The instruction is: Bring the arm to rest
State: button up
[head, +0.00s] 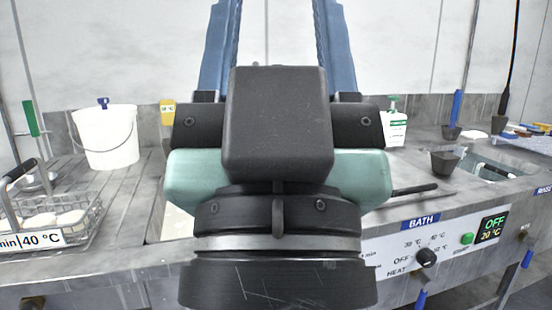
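My gripper (277,25) fills the middle of the head view, close to the camera and pointing up. Its dark wrist, teal body and black housing show from behind. Its two blue fingers stand wide apart, with bare wall visible between them, so it is open and I see nothing held. The fingertips run out of the top of the picture. The arm below the wrist is out of view. My gripper hides the middle of the grey counter (125,215) and part of the bath panel (455,245).
At left stand a white bucket (106,140) and a wire basket (55,222) with pale pieces, labelled 40 °C. At right are a white bottle (395,128), a dark cup (444,161) and a sink (490,168). The wall above is mostly bare.

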notch_tip(320, 180, up, 33)
jog(key=p, duration=3)
jog(key=shift+p, duration=0.4)
jog(key=shift+a+f, duration=0.1)
jog(key=shift+f, duration=0.05)
dwell(3.1)
